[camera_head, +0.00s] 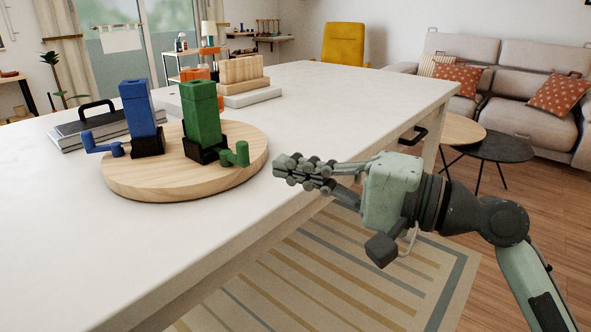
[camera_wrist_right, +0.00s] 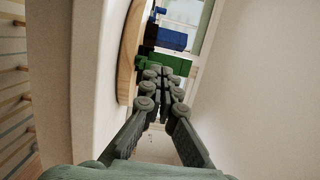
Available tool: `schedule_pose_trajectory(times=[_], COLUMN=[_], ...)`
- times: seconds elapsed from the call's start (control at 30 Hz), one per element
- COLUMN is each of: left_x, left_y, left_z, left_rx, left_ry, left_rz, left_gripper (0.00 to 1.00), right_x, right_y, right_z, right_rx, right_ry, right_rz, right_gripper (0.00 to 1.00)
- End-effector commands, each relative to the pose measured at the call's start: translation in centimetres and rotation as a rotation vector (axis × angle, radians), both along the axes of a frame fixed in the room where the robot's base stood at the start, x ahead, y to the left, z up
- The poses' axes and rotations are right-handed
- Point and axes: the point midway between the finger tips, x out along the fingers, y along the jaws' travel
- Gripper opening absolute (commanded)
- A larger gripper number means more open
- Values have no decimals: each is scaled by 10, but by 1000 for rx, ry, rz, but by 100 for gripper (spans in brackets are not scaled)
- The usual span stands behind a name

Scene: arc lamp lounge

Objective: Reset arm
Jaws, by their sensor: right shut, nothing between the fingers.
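My right gripper (camera_head: 281,164) is shut and empty. It hangs at the right edge of the white table (camera_head: 330,95), its fingers pointing left toward the round wooden board (camera_head: 130,188), apart from it. In the right wrist view the shut fingers (camera_wrist_right: 164,72) reach toward the board's edge (camera_wrist_right: 128,55). A green block with a crank handle (camera_head: 202,113) and a blue block with a crank handle (camera_head: 139,106) stand upright in black bases on the board. The blue one (camera_wrist_right: 172,38) and the green one (camera_wrist_right: 172,64) also show in the wrist view. My left gripper is out of view.
Behind the board lie a black-handled case (camera_head: 85,122) and wooden blocks on a white slab (camera_head: 250,97). The table's right half is clear. A dark round side table (camera_head: 492,147), a sofa (camera_head: 515,75) and a yellow chair (camera_head: 343,44) stand beyond.

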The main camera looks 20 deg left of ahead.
Motion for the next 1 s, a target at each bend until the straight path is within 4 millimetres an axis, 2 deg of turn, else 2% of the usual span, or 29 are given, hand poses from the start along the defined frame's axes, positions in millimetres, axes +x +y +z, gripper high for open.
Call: schedule_pose_trajectory(times=[0.17, 0.57, 0.67, 0.77, 0.83, 0.97, 1.0], left_x=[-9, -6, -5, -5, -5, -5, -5], left_y=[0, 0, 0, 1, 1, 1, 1], left_z=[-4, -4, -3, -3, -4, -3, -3], left_rx=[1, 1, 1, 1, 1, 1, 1], left_ry=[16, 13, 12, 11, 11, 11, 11], left_rz=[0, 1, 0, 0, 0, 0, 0], left_gripper=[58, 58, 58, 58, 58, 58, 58], right_x=[-5, -4, 2, 22, 43, 77, 84], right_y=[-3, -2, -5, -15, -29, -70, -84], right_z=[0, 0, -8, -36, -70, -153, -179], right_rx=[0, 0, -8, -46, -100, -269, -330], right_ry=[1, 1, -9, -45, -87, -172, -193], right_rz=[0, 0, -21, -96, -177, -333, -369], right_gripper=[0, 0, 0, 0, 0, 0, 0])
